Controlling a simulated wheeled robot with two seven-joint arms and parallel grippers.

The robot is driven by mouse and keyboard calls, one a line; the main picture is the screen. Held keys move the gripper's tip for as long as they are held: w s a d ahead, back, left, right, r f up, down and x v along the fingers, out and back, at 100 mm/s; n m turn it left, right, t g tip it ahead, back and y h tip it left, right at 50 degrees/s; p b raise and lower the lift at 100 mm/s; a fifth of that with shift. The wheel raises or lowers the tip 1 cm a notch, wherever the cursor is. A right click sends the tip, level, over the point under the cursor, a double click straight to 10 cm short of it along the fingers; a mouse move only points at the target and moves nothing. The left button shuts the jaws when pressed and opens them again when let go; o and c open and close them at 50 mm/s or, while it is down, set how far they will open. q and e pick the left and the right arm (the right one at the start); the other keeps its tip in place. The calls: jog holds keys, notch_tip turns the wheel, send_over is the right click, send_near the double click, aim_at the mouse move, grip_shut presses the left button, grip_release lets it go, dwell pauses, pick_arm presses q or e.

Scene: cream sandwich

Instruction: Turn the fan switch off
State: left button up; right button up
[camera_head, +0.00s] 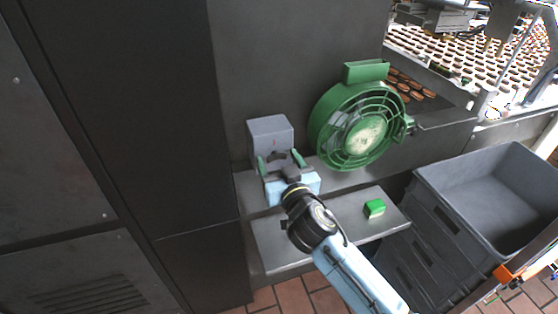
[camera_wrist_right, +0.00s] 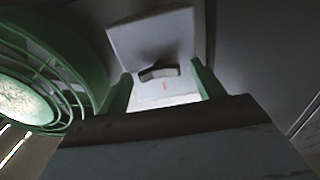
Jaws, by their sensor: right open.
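The fan switch is a grey box (camera_head: 270,134) against the dark wall, with a dark curved knob on its face. The green fan (camera_head: 365,128) stands right of the switch. My left gripper is not in view.
A grey ledge (camera_head: 270,240) runs below the switch and carries a small green block (camera_head: 374,208). Stacked grey crates (camera_head: 440,200) stand at the right. A conveyor with rows of brown cookies (camera_head: 480,60) lies behind at the upper right.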

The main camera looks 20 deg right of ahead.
jog(key=c, duration=1)
jog(key=shift+n, duration=0.4)
jog(key=n+p, duration=0.1)
jog(key=n, duration=0.2)
jog(key=shift+n, duration=0.3)
jog(key=n+p, duration=0.1)
jog(key=n, duration=0.3)
jog(key=shift+a+n, duration=0.1)
jog(key=shift+n, duration=0.3)
jog(key=n, duration=0.4)
jog(key=shift+p, duration=0.35)
jog(key=shift+f+n+p, duration=0.15)
jog(key=shift+n+p, duration=0.25)
jog(key=shift+n, duration=2)
